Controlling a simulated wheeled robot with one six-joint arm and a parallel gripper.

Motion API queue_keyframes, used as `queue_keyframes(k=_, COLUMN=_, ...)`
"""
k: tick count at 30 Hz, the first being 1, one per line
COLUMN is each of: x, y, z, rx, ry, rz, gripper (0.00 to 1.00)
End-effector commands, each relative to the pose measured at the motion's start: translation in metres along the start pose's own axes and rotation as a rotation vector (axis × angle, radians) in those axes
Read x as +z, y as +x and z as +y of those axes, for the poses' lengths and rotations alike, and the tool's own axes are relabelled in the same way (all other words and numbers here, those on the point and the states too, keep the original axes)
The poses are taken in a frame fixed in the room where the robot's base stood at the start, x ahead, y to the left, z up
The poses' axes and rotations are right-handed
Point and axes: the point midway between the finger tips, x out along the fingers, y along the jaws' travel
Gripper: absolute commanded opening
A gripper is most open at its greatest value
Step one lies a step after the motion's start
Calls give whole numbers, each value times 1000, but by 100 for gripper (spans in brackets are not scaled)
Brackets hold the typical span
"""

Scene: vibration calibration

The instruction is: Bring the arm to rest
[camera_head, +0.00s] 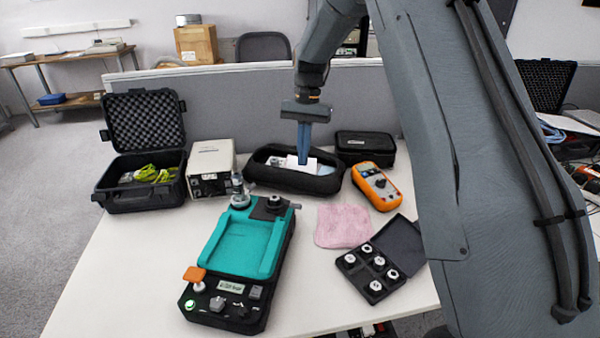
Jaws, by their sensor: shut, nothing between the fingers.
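My gripper (303,160) points down above the open black soft case (265,180) at the back of the table. Its blue fingers are shut with nothing between them. The fingertips overlap a white card or paper (322,164) in the case; I cannot tell whether they touch it. My arm reaches in from the upper right and hides part of the table's right side.
A teal-topped calibration device (240,245) with a lit green button stands in front. Around it are an open black hard case (145,195), a beige instrument box (211,160), an orange multimeter (376,186), a pink cloth (343,226) and a box of metal fittings (372,290).

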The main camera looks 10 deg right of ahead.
Motion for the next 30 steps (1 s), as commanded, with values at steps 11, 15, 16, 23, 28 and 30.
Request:
queue_keyframes(k=11, x=1, y=-9, z=-2, rx=1, ry=-3, rz=0, gripper=0)
queue_keyframes(k=15, x=2, y=-9, z=-1, rx=1, ry=-5, rz=1, gripper=0)
queue_keyframes(k=16, x=3, y=-9, z=0, rx=1, ry=-7, rz=3, gripper=0)
queue_keyframes(k=23, x=42, y=-1, z=35, rx=2, ry=-89, rz=64, gripper=0)
queue_keyframes(k=28, x=94, y=18, z=79, rx=10, ry=-201, rz=139, gripper=0)
queue_keyframes(k=30, x=118, y=28, z=98, rx=15, ry=-250, rz=170, gripper=0)
